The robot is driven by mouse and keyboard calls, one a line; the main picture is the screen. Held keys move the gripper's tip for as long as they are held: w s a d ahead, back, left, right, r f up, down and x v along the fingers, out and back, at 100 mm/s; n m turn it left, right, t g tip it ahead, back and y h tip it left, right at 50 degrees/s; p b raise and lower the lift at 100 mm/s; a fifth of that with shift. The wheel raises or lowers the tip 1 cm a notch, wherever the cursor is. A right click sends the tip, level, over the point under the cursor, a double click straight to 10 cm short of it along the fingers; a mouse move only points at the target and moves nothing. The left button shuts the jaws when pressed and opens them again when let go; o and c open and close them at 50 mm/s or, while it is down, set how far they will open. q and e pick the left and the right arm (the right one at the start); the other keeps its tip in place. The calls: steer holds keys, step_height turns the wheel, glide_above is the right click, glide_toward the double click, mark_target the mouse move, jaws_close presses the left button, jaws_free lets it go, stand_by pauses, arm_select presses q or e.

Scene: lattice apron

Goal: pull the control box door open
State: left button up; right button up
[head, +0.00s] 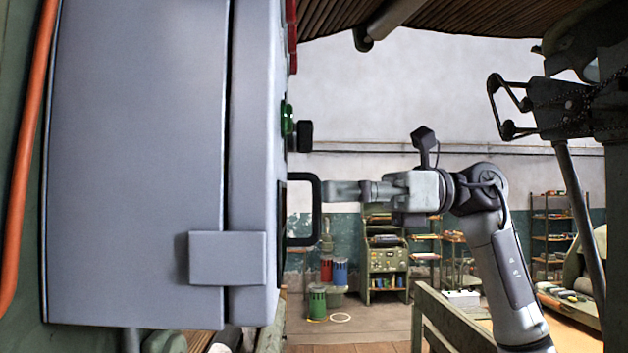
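The grey control box (135,160) fills the left of the head view, seen from its side. Its door (252,170) is the thick panel on the box's right side, with a narrow dark seam between them; it looks shut or nearly so. A grey block (228,258) spans the seam low down. A black loop handle (317,215) sticks out from the door front. My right gripper (335,191) points left, with its fingertips at the handle's outer bar. I cannot tell whether they touch or grip it. My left gripper is out of view.
A green button (287,119) and a black knob (305,136) stick out above the handle. An orange pipe (28,150) runs along the left. A green machine (570,110) stands at right, a green rail (450,318) below my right arm. Open floor shows beyond.

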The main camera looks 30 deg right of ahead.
steer(key=shift+p+x, duration=0.3)
steer(key=shift+x, duration=1.2)
steer(key=shift+c, duration=0.2)
steer(key=shift+d, duration=0.1)
jaws_close()
steer(key=shift+s, duration=0.1)
